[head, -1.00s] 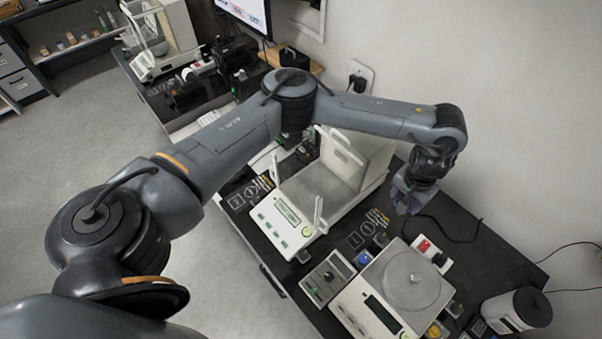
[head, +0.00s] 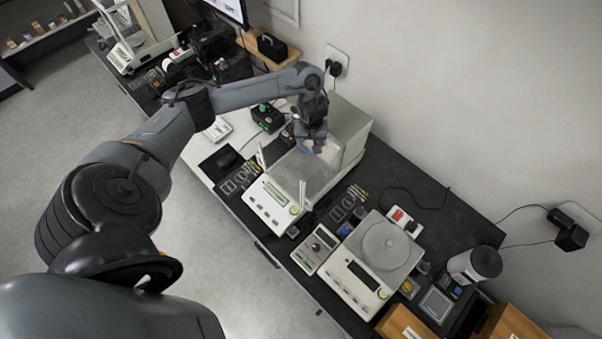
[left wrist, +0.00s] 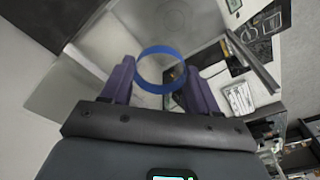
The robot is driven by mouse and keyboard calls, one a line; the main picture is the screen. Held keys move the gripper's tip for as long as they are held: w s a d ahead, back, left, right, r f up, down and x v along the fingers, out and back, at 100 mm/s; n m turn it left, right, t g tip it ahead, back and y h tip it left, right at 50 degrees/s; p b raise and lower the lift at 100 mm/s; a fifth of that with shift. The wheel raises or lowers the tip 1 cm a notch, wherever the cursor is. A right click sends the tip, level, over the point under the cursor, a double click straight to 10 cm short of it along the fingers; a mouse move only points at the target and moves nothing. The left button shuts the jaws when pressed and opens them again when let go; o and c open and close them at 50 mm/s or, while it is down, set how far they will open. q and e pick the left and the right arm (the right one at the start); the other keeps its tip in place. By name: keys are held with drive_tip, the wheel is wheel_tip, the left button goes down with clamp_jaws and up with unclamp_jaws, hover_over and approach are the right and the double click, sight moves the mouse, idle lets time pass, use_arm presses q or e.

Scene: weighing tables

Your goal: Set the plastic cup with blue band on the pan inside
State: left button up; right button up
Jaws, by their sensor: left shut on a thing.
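The plastic cup with its blue band (left wrist: 160,70) is clear, so mostly the band shows, between the two purple fingers in the left wrist view. My left gripper (head: 311,146) is shut on it, and the fingers also show in the left wrist view (left wrist: 158,85). In the head view the gripper is at the white balance (head: 270,205), over its walled weighing chamber. The grey chamber floor with a round pan (left wrist: 178,14) lies beyond the cup in the left wrist view. The arm partly hides the chamber, and I cannot tell the height of the cup above it.
The chamber's pale walls (head: 347,128) stand close around the gripper. A second balance with an open round pan (head: 386,247) stands to the right. A small control box (head: 316,246) sits between the two.

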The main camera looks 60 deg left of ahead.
use_arm(q)
drive_tip(key=f+b, duration=0.1)
drive_tip(key=f, duration=0.3)
drive_tip(key=s+a+f+b, duration=0.1)
drive_tip(key=f+b, duration=0.1)
drive_tip(key=f, duration=0.2)
drive_tip(key=s+a+f+b, duration=0.1)
drive_tip(key=f, duration=0.3)
drive_tip(key=shift+s, duration=0.15)
drive_tip(key=shift+f+b, duration=0.55)
drive_tip(key=shift+f, duration=1.55)
drive_tip(key=o, duration=1.1)
drive_tip(key=shift+f, duration=0.1)
